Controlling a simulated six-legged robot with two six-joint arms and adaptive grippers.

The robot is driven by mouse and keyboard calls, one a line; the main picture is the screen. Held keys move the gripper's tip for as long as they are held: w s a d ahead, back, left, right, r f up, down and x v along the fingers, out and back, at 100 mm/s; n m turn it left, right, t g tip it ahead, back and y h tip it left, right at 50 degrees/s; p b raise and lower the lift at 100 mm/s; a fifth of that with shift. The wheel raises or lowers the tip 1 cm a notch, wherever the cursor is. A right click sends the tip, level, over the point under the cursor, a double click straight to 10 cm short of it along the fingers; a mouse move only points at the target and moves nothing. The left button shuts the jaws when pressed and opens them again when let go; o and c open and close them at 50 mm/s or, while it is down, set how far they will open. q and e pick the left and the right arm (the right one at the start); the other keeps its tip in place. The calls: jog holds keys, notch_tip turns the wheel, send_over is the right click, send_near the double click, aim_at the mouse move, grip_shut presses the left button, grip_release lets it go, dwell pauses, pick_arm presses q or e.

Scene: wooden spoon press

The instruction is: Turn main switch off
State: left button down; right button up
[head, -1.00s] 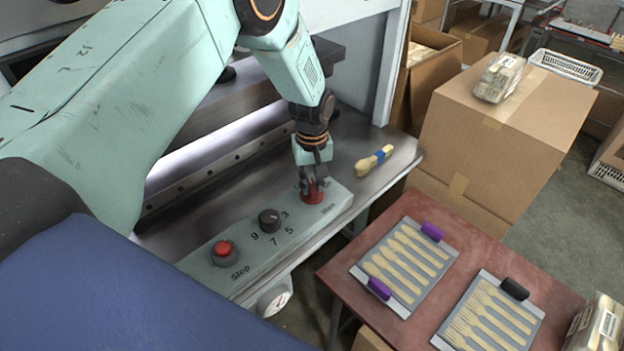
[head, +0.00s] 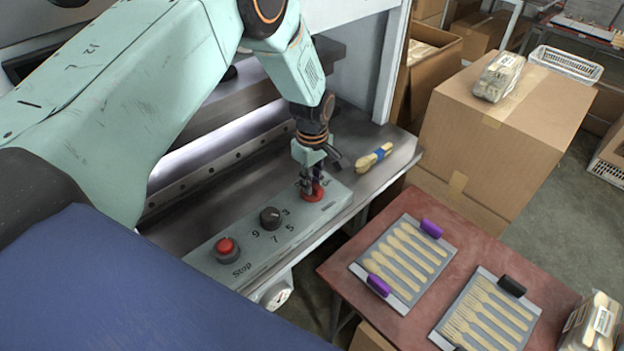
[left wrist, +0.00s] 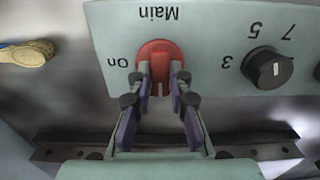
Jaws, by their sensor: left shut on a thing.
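The red main switch (head: 313,192) sits at the far right end of the grey control panel (head: 330,206). In the left wrist view the red switch (left wrist: 160,55) shows beside the labels "Main" and "On". My left gripper (head: 312,184) points down at the switch, and its fingers (left wrist: 160,82) are shut on the switch's raised handle, one on each side. The fingers hide part of the handle. My right gripper is not in view.
A black dial (head: 270,218) and a red stop button (head: 225,247) are on the same panel. A red table (head: 345,275) with trays of cutlery stands to the right.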

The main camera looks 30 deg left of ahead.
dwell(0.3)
pick_arm(q)
jog(key=c, duration=1.2)
grip_release()
jog(key=shift+r, duration=0.25)
notch_tip(320, 180, up, 12)
jog(key=shift+f, duration=0.2)
